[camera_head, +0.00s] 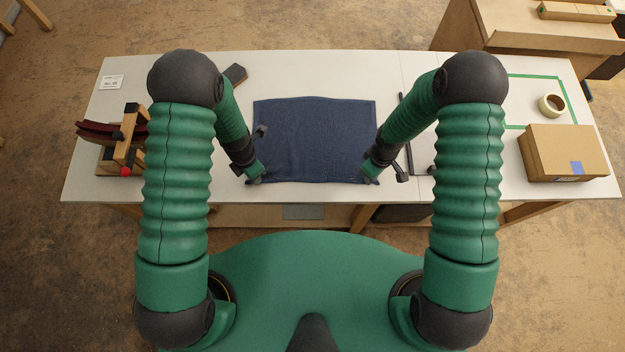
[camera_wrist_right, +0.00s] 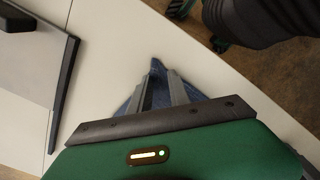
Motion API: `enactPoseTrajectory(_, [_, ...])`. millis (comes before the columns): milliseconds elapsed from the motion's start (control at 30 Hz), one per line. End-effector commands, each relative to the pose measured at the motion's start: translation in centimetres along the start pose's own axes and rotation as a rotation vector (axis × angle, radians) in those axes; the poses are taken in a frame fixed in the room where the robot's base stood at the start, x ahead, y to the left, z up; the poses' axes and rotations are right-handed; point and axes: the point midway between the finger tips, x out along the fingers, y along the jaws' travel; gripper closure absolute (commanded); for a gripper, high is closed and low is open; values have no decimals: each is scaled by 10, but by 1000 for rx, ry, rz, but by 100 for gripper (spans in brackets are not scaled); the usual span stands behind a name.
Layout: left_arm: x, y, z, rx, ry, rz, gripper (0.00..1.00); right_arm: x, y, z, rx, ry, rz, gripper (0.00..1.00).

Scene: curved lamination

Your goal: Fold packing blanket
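A dark blue packing blanket (camera_head: 314,135) lies spread out, roughly square, on the white table, with its near edge close to the table's front edge. My left gripper (camera_head: 256,178) is at the blanket's near left corner; its fingers are too small to read. My right gripper (camera_head: 372,178) is at the near right corner. In the right wrist view, the fingers of my right gripper (camera_wrist_right: 162,88) stand apart, with a pointed blue corner of the blanket (camera_wrist_right: 155,92) showing between and beyond them. The rest of the blanket is hidden there by the gripper body.
The white table (camera_head: 320,75) is clear behind the blanket. A wooden fixture with a dark red curved piece (camera_head: 112,130) stands at left. A cardboard box (camera_head: 562,152) and a tape roll (camera_head: 551,105) are at right.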

Motion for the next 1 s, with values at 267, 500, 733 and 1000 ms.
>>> enactPoseTrajectory(267, [1, 0, -1, -1, 2, 0, 100, 1, 0, 1, 1, -3, -1, 100])
enactPoseTrajectory(500, [1, 0, -1, -1, 2, 0, 100, 1, 0, 2, 1, -3, -1, 100])
enactPoseTrajectory(733, [1, 0, -1, -1, 2, 0, 100, 1, 0, 2, 1, -4, -1, 100])
enactPoseTrajectory(1000, [-12, 1, -1, -2, 2, 1, 100, -12, 0, 2, 1, -3, -1, 100])
